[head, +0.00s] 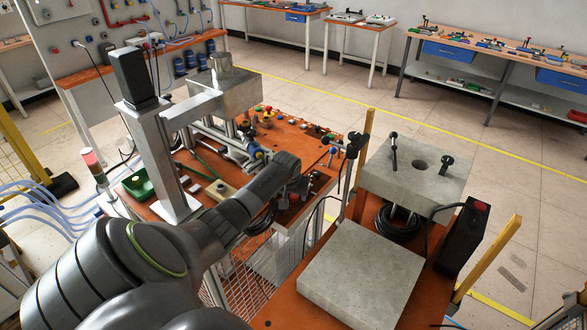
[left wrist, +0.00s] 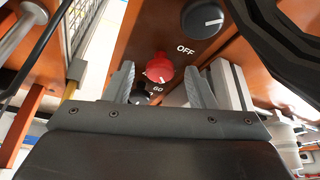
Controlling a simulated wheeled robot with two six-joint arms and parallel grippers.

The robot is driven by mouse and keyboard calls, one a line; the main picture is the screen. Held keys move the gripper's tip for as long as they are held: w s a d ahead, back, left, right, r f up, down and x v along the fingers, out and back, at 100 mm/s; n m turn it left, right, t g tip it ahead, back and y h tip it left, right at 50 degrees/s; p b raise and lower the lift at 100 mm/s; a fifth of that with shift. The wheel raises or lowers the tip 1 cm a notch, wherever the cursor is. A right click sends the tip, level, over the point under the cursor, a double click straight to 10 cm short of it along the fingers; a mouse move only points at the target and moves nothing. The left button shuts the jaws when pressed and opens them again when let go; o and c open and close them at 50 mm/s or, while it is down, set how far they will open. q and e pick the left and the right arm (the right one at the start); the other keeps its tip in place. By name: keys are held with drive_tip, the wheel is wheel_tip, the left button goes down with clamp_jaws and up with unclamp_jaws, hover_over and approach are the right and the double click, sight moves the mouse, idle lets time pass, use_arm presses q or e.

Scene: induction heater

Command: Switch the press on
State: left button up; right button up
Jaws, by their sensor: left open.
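The press, a grey metal frame (head: 172,165) with a black block on top, stands on the orange-topped bench (head: 300,150). In the left wrist view, an orange panel carries a black rotary switch (left wrist: 202,18) with a white pointer line and an "OFF" label beside it. A red knob (left wrist: 159,68) sits on the same panel, with a black knob partly hidden below it near a "GO" label. My left gripper (left wrist: 157,80) is open, with one finger on each side of the red knob; contact cannot be told. In the head view the gripper (head: 294,190) is at the bench's front edge. My right gripper is out of view.
A second orange table to the right holds a grey slab (head: 362,276), a grey block with a hole (head: 414,172), a coiled black cable (head: 397,224) and a black box with a red switch (head: 464,238). A signal light (head: 92,160) stands left of the press.

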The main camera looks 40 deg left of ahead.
use_arm(q)
drive_tip(key=b+v, duration=0.2)
drive_tip(key=v, duration=1.5)
drive_tip(key=shift+r, duration=0.2)
